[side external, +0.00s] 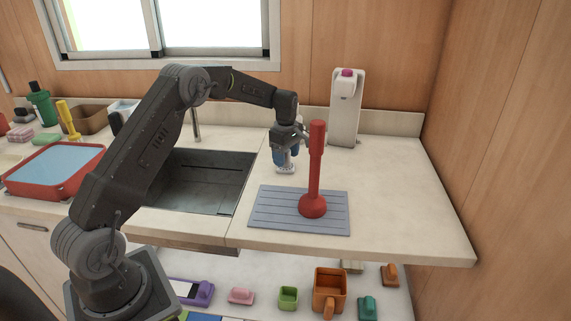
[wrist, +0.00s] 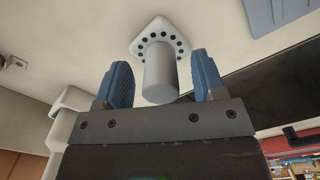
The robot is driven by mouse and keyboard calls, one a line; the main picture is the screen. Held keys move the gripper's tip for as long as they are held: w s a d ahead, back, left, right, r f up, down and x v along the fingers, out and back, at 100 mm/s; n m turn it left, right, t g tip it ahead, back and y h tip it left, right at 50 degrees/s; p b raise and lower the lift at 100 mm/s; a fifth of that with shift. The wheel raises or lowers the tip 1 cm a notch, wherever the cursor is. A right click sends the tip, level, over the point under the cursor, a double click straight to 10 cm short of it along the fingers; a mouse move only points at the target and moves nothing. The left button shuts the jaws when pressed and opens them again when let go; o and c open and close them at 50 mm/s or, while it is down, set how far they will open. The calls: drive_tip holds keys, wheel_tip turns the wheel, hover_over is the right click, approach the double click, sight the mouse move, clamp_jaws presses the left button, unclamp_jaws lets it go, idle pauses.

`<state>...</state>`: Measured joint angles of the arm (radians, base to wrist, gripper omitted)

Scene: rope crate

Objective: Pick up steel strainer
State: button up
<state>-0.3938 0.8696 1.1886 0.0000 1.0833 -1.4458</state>
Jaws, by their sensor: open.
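The steel strainer (wrist: 160,70) has a pale square plate with dark holes and a grey cylindrical grip. In the wrist view, its cylinder stands between the two blue fingers of my gripper (wrist: 162,78), with gaps visible on both sides. My gripper is open around it. In the side external view, my gripper (side external: 286,155) points down at the counter behind the grey mat. The base of the strainer (side external: 285,169) shows just below the fingers on the counter; the fingers hide its upper part.
A red plunger (side external: 315,175) stands upright on the grey ribbed mat (side external: 270,213), close in front of my gripper. A white dispenser (side external: 345,110) stands behind to the right. The sink (side external: 210,180) lies left. The right counter is clear.

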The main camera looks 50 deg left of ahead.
drive_tip(key=shift+f, duration=0.75)
clamp_jaws()
